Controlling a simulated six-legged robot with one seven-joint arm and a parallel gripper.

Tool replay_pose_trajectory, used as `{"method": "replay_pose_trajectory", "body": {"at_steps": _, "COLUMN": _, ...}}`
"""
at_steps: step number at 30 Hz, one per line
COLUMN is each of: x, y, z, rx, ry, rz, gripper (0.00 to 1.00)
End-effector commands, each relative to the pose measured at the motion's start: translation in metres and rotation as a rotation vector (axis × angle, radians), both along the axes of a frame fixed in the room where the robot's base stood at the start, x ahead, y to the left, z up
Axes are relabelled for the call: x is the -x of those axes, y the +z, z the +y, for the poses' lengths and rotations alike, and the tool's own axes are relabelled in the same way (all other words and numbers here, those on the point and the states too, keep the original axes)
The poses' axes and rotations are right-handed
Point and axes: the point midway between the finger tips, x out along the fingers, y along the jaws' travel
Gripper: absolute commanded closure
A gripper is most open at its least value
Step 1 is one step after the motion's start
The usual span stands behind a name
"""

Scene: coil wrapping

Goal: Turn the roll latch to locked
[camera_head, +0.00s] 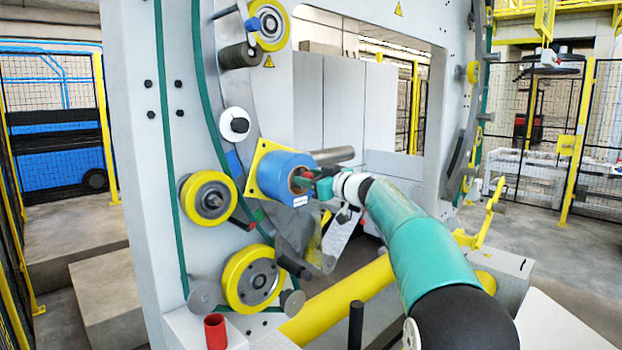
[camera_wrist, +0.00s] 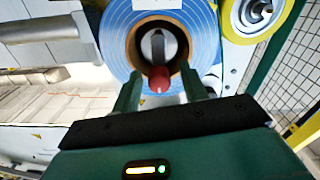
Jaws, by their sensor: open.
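The blue roll (camera_head: 278,176) sits on the machine's side against a yellow square plate (camera_head: 255,160). In the wrist view the roll (camera_wrist: 114,42) shows its end face around a brown cardboard core (camera_wrist: 133,50). Inside the core is the latch, a grey upright bar (camera_wrist: 157,45) with a red end (camera_wrist: 159,78) at its lower side. My gripper (camera_wrist: 161,76) is open, with one dark green finger on each side of the red end. Contact with it cannot be told. In the head view my gripper (camera_head: 311,182) is at the roll's open end and hides the latch.
Yellow rollers (camera_head: 207,198) stand beside and below the roll on the grey frame (camera_head: 145,130). A grey cylinder (camera_head: 333,155) stands out behind the roll. A yellow bar (camera_head: 345,298) runs below my arm. A red cup-like part (camera_head: 215,332) is at lower left.

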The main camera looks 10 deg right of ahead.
Motion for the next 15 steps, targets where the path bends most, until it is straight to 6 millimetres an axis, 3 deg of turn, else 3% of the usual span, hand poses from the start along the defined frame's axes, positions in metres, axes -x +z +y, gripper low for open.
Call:
{"method": "replay_pose_trajectory", "body": {"at_steps": 5, "x": -0.0003, "y": 0.0, "z": -0.0001, "rx": 0.0, "ry": 0.0, "rz": 0.0, "gripper": 0.57}}
{"method": "replay_pose_trajectory", "body": {"at_steps": 12, "x": 0.0002, "y": -0.0002, "z": -0.0004, "rx": 0.001, "ry": 0.0, "rz": 0.001, "gripper": 1.0}}
{"method": "replay_pose_trajectory", "body": {"at_steps": 15, "x": 0.0003, "y": -0.0002, "z": -0.0005, "rx": 0.0, "ry": 0.0, "rz": 0.001, "gripper": 1.0}}
